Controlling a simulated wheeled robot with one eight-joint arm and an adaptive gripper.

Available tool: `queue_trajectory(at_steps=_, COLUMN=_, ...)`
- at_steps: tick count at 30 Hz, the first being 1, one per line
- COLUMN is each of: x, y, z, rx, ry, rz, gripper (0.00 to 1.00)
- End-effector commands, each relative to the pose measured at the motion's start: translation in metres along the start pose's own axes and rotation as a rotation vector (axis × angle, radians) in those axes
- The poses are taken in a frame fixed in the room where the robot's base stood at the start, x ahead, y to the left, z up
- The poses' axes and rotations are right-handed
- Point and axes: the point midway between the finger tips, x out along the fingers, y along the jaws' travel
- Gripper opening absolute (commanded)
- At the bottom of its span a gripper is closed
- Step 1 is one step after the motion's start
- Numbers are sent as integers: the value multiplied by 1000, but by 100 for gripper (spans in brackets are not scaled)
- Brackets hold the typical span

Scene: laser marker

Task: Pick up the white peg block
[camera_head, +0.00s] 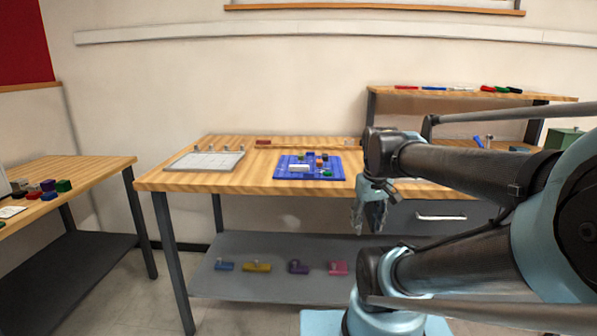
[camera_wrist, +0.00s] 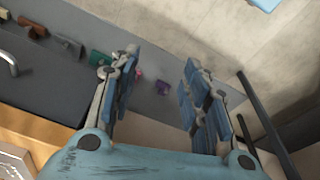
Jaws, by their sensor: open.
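My gripper (camera_head: 369,216) hangs open and empty in front of the workbench's front edge, fingers pointing down. In the wrist view its two fingers (camera_wrist: 160,66) are spread wide with nothing between them at the tips. The lower shelf (camera_head: 270,284) carries several small peg blocks, among them blue, yellow, purple and pink ones. In the wrist view a pale block (camera_wrist: 4,14) at the upper left edge may be the white peg block, but it is cut off. A white block (camera_head: 299,168) also lies on the blue mat; I cannot tell whether it has a peg.
The workbench (camera_head: 240,184) also holds a pale board with small posts (camera_head: 205,160). The blue mat (camera_head: 335,175) has several small parts. A drawer with a handle (camera_head: 440,217) sits under the top at right. A side table (camera_head: 95,176) stands at left.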

Motion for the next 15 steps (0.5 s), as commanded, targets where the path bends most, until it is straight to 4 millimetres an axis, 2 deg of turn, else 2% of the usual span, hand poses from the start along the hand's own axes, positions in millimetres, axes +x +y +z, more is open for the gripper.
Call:
queue_trajectory(at_steps=1, x=-16, y=-1, z=-18, rx=-57, ry=-6, rz=-4, gripper=42)
queue_trajectory(at_steps=6, x=-62, y=-8, z=-73, rx=-263, ry=-29, rz=-20, gripper=42)
queue_trajectory(at_steps=15, x=-127, y=-33, z=-174, rx=-627, ry=-65, rz=-53, gripper=42)
